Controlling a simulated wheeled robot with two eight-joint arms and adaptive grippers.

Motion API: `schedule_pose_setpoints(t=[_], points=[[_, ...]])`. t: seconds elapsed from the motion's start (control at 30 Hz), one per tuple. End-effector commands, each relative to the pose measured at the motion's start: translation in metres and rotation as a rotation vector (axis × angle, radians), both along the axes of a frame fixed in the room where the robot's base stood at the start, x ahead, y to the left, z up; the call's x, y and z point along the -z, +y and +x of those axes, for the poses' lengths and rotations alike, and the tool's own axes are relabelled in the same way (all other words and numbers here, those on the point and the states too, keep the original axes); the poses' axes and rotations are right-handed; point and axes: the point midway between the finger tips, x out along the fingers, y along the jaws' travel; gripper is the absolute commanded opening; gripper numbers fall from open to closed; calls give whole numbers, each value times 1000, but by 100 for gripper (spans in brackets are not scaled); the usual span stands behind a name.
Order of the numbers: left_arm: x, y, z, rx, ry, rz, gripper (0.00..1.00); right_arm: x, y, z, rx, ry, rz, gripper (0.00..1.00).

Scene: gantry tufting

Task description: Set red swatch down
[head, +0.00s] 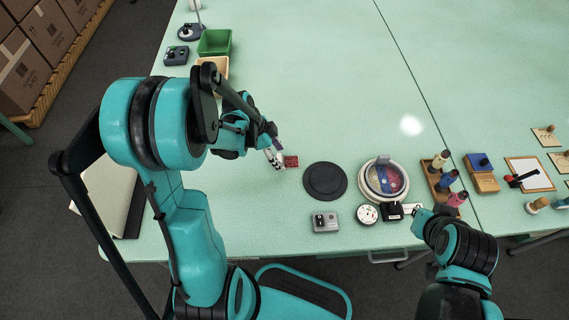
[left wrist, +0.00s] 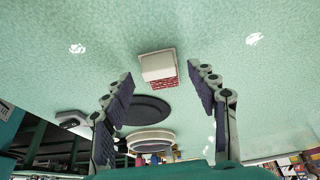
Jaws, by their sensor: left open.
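The red swatch (head: 291,161) lies on the pale green table, left of a dark round disc (head: 325,181). In the left wrist view the red swatch (left wrist: 167,84) shows as a red textured face beside a pale block-like part (left wrist: 157,64). My left gripper (head: 279,155) is just left of the swatch in the head view. Its two fingers are spread wide in the left wrist view (left wrist: 160,82), with the swatch seen between and beyond the tips, not clasped. My right gripper (head: 422,216) is at the table's front edge; its fingers are too small to read.
A round tray (head: 401,172) with red and blue contents stands right of the disc. A grey box (head: 325,222), a white dial (head: 367,214) and a rack of spools (head: 434,183) are near the front. A green bin (head: 215,42) stands at the back left. The table's middle is clear.

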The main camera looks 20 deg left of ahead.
Motion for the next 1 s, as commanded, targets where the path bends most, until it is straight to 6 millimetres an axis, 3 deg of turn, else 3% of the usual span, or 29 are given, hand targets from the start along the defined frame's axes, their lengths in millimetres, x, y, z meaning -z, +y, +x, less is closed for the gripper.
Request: schedule_pose_setpoints(t=[0.23,0.4,0.77,1.0], points=[[3,-2,1,-1,0,0,59,1,0,0,0,0,0,0],[3,-1,1,-1,0,0,17,1,0,0,0,0,0,0],[2,-1,1,-1,0,0,13,0,0,0,0,0,0,0],[-19,-1,1,-1,0,0,13,-11,0,0,0,0,0,0]])
